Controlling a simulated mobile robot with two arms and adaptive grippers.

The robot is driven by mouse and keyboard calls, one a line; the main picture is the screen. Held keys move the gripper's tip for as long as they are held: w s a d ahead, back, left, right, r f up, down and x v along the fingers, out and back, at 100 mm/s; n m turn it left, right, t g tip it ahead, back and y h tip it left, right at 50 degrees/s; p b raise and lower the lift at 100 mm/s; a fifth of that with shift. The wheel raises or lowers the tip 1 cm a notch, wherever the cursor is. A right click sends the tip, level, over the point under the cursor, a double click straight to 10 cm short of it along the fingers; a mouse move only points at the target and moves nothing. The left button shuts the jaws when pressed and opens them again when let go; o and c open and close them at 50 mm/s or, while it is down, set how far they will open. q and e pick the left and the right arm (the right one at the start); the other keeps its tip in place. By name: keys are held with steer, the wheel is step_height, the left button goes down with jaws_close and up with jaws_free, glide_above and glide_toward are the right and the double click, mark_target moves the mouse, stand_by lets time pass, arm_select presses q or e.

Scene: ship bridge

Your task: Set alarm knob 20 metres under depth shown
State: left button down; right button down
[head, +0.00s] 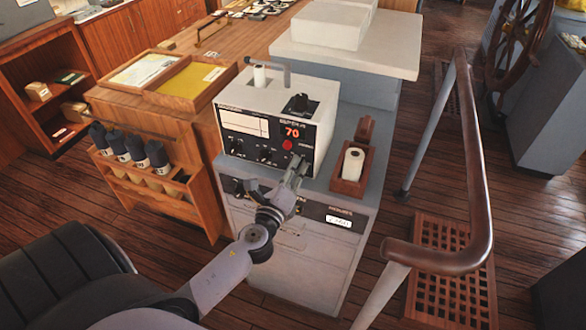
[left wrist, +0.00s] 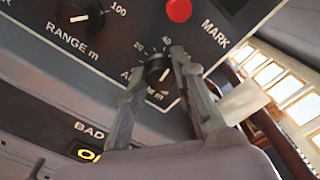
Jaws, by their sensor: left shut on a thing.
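The white echo sounder (head: 268,108) has a black front panel, and its red display (head: 292,132) reads 70. In the left wrist view the alarm knob (left wrist: 158,72) is a small black knob with a white pointer line. Its dial shows 20 and 40, with other marks hidden by the fingers; I cannot tell exactly which value the pointer meets. My left gripper (head: 297,168) is at the panel's lower right, its fingers shut on the knob from both sides. In the head view it hides the knob. My right gripper is not in view.
A red MARK button (left wrist: 178,10) sits just above the alarm knob, and a RANGE knob (left wrist: 80,16) is to its left. A wooden holder with a paper roll (head: 353,164) stands right of the sounder. A brown handrail (head: 478,170) runs further right.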

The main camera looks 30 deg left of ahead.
arm_select(q)
steer(key=shift+m, duration=0.5)
steer(key=c, duration=1.3)
jaws_free()
steer(key=shift+s+f, duration=0.1)
steer(key=shift+s, duration=0.15)
steer(key=v, duration=1.1)
steer(key=shift+s, duration=0.25)
